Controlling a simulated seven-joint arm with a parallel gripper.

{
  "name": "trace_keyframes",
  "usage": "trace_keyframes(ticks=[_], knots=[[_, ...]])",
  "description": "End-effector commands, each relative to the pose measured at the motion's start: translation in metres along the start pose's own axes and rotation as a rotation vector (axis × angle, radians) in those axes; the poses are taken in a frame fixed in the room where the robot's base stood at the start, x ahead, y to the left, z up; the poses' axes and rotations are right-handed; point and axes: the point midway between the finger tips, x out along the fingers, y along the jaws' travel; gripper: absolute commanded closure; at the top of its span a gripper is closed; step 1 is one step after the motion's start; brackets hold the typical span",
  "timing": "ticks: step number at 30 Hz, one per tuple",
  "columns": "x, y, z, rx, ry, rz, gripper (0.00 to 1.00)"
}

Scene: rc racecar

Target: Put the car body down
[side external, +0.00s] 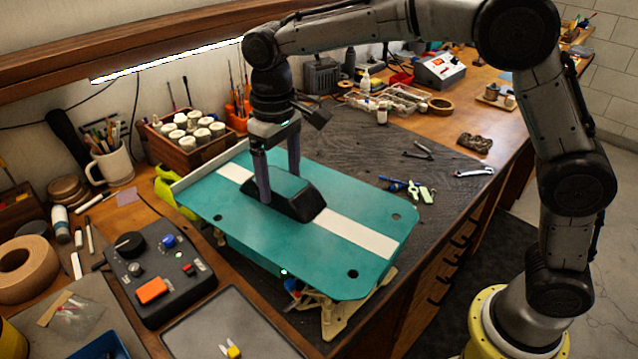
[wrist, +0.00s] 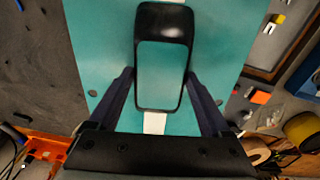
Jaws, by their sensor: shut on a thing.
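The car body (side external: 350,255) is a flat teal shell with a white stripe and a black-rimmed cabin (side external: 308,208) on top. In the side view it lies over a stand with pale beige supports (side external: 335,315) and yellow-green parts (side external: 172,195) at the far left end. My gripper (side external: 278,192) comes down from above with its fingers on both sides of the cabin. In the wrist view the gripper (wrist: 161,82) is closed on the cabin's sides, and the teal shell (wrist: 105,45) fills the middle. Whether the body touches the stand underneath is hidden.
A black control box (side external: 160,270) with an orange button stands at the front left. A wooden box of white jars (side external: 195,135) and a pen mug (side external: 112,165) stand behind. Small tools (side external: 420,190) lie on the dark mat to the right, which has free room.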

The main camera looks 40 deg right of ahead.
Motion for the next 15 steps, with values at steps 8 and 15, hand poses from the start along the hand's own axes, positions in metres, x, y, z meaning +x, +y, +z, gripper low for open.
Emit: trace_keyframes(ticks=[8, 15], knots=[[-0.008, 0.067, 0.026, -0.123, 0.003, 0.0, 0.73], [-0.025, 0.161, 0.07, -0.086, 0.004, 0.001, 0.73]])
